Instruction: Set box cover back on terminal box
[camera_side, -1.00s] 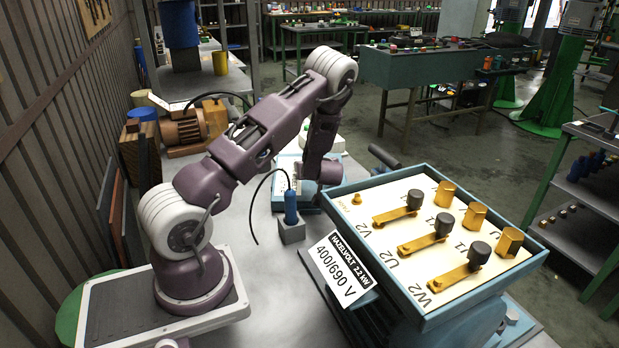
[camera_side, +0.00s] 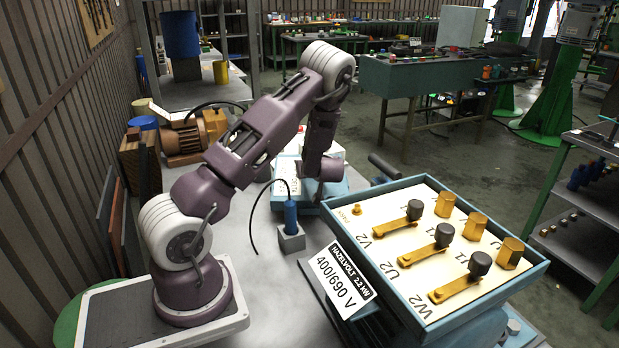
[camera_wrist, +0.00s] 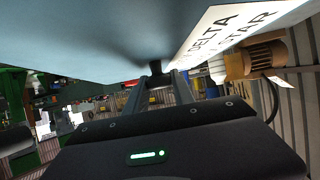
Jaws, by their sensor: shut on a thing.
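The terminal box (camera_side: 398,290) is an open light blue tray in the side view, tilted toward the camera. Its white panel holds black-capped posts, gold link bars and gold nuts. The box cover (camera_wrist: 90,35) is a light blue plate with a white DELTA/STAR label, filling the top of the wrist view. My gripper (camera_wrist: 157,80) is shut on a small black knob (camera_wrist: 154,68) on the cover. In the side view the cover (camera_side: 334,188) is behind and left of the terminal box, partly hidden by my arm; the fingers are hidden there.
A blue tool (camera_side: 290,214) stands in a small grey block (camera_side: 291,241) left of the terminal box, with a black cable beside it. A brown motor (camera_side: 184,138) sits farther back on the bench.

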